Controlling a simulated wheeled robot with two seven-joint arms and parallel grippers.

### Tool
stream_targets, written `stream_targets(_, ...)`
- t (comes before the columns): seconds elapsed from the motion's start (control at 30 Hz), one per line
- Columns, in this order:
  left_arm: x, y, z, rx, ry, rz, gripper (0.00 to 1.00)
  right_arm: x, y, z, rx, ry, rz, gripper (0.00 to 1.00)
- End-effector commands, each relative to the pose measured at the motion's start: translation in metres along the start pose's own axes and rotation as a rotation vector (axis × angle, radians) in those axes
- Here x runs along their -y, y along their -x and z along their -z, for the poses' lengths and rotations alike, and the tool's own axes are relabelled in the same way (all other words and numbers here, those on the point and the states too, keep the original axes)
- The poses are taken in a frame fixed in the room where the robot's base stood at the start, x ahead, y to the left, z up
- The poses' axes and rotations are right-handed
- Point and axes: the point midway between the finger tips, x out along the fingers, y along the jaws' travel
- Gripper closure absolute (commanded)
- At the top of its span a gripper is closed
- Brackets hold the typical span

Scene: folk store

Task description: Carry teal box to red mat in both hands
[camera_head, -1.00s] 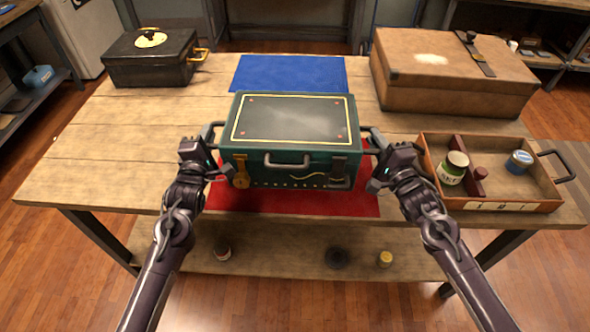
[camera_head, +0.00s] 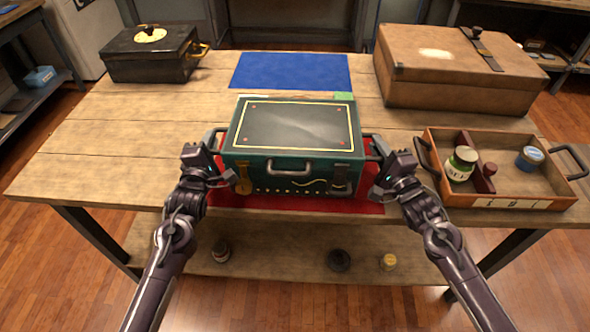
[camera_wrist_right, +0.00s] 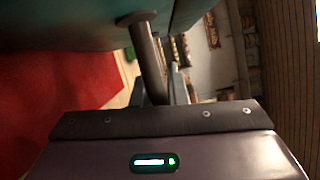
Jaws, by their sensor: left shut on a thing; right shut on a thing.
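The teal box (camera_head: 270,172) has a dark lid with a yellow border and a front handle. It is over the red mat (camera_head: 358,206), which shows in front of it and at its sides. I cannot tell whether its base touches the mat. My left gripper (camera_head: 215,150) is shut on the box's left side handle. My right gripper (camera_head: 376,152) is shut on the right side handle. In the right wrist view the teal box (camera_wrist_right: 70,22) is close, with its dark handle (camera_wrist_right: 148,55) and the red mat (camera_wrist_right: 50,95) beside it.
A blue mat (camera_head: 290,70) lies behind the box. A black case (camera_head: 150,62) stands at the back left, a brown case (camera_head: 450,75) at the back right. A wooden tray (camera_head: 510,203) with jars is close to my right gripper. The table's left part is clear.

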Motion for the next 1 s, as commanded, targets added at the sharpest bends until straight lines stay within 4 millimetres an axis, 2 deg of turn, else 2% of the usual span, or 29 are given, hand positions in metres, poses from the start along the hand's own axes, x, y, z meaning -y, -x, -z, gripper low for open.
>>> stream_targets(0.07,0.005,0.0,0.0,0.002,0.003,-0.005,1.0,-0.004,0.0,0.001,0.0,0.002,0.008,1.0)
stream_targets(0.1,0.006,0.0,0.001,0.001,0.002,0.001,0.84,-0.005,0.0,0.001,-0.001,0.001,0.002,0.84)
stream_targets(0.27,0.004,0.0,0.0,0.001,0.002,0.001,0.65,-0.004,0.0,0.001,-0.001,0.0,0.001,0.65)
stream_targets(0.53,0.005,0.001,0.001,0.0,0.001,0.0,0.65,-0.004,0.0,0.001,0.0,0.0,0.0,0.65)
stream_targets(0.67,0.005,0.009,0.001,0.0,0.002,0.002,0.65,-0.004,0.0,0.001,0.0,0.0,0.0,0.65)
stream_targets(0.77,0.006,0.025,0.001,0.0,0.003,0.003,0.65,-0.004,0.0,0.001,0.0,0.0,0.0,0.65)
stream_targets(1.0,0.006,0.075,0.001,0.0,0.003,0.004,0.65,-0.004,0.0,0.001,0.0,0.0,0.0,0.65)
